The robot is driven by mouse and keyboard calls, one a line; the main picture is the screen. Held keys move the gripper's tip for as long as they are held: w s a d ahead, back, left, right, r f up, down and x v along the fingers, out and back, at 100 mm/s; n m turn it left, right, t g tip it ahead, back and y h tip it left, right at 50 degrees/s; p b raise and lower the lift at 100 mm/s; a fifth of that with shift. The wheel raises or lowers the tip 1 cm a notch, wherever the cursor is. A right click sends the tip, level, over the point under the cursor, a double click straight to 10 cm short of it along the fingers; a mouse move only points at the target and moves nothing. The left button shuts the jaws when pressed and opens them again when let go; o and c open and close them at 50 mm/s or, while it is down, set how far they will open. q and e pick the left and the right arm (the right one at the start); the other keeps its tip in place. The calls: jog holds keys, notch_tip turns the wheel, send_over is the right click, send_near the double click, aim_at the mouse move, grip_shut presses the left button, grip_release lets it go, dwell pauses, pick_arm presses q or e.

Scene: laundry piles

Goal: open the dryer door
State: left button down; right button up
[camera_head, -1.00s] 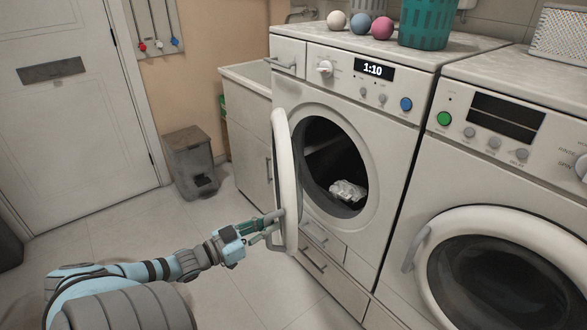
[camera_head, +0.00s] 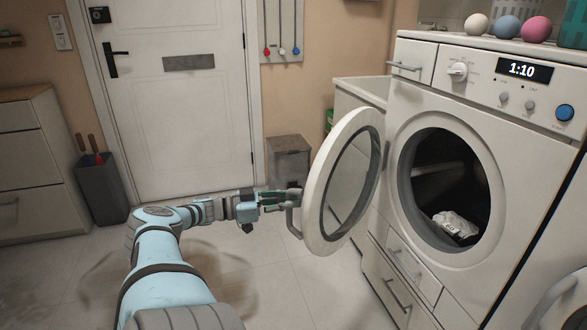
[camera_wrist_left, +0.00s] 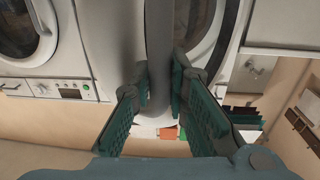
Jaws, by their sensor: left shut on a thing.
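The dryer (camera_head: 410,105) stands at the right of the head view with display 1:10. Its round door (camera_head: 312,205) is swung well open to the left, showing a dark drum with a crumpled white item (camera_head: 456,224) inside. My left gripper (camera_head: 284,202) is shut on the door handle (camera_head: 292,218), at the door's outer edge. In the left wrist view the grey handle bar (camera_wrist_left: 159,50) runs between the green finger pads of the gripper (camera_wrist_left: 159,90). My right gripper is not in view.
A grey pedal bin (camera_head: 289,158) stands behind the door, near the wall. A drawer cabinet (camera_head: 30,165) and a dark bin with handles (camera_head: 102,190) are at the left. The floor (camera_head: 270,275) before the dryer is clear. Several coloured balls (camera_head: 507,27) sit on top.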

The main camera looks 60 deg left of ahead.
pick_arm(q)
jog(key=c, duration=1.6)
grip_release()
jog(key=shift+o, duration=0.2)
jog(key=shift+s, duration=0.1)
jog(key=v, duration=1.2)
